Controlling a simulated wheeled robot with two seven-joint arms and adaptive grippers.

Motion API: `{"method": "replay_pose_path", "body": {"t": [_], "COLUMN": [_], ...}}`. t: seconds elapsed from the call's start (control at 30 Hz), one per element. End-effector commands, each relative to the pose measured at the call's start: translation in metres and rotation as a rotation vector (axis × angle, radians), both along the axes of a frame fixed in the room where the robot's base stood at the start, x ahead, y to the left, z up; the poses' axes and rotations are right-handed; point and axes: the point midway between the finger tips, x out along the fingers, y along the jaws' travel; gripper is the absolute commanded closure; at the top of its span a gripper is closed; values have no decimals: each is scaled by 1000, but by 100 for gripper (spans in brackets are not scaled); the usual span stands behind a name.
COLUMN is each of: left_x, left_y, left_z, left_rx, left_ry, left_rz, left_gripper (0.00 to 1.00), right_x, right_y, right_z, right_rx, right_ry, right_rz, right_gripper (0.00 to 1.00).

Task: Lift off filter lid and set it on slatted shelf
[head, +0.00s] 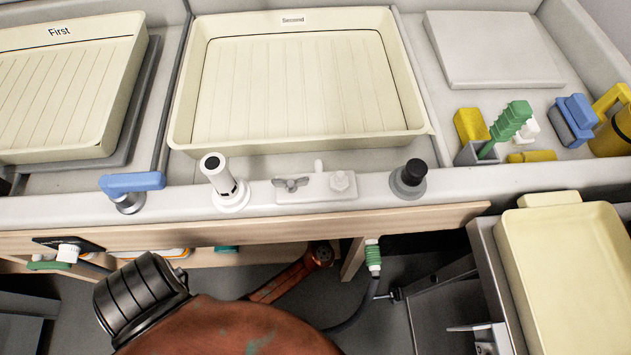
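I cannot make out a filter lid in the head view. I see no shelf that I can clearly tell is the slatted one. Neither of my grippers shows in this view, so their distance from the lid and shelf cannot be told.
A cream tray marked Second (305,145) sits in the sink, with a tray marked First (60,156) to its left. A grey slab (490,50) lies at the back right. Brushes (572,120) and a green-handled tool (508,125) crowd the right. Another cream tray (570,270) stands lower right.

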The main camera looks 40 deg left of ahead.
Motion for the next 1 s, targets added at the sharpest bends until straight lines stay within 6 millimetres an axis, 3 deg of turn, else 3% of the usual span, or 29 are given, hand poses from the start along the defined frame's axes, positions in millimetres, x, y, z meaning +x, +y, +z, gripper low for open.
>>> {"method": "replay_pose_path", "body": {"t": [0.3, 0.9, 1.0], "left_x": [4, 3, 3], "left_y": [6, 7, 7], "left_z": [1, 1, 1], "left_rx": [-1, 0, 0], "left_ry": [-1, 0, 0], "left_rz": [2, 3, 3], "left_gripper": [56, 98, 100], "right_x": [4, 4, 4], "right_y": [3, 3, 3], "right_z": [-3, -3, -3], "right_rx": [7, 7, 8], "right_ry": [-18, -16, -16], "right_rz": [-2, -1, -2], "right_gripper": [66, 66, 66]}}
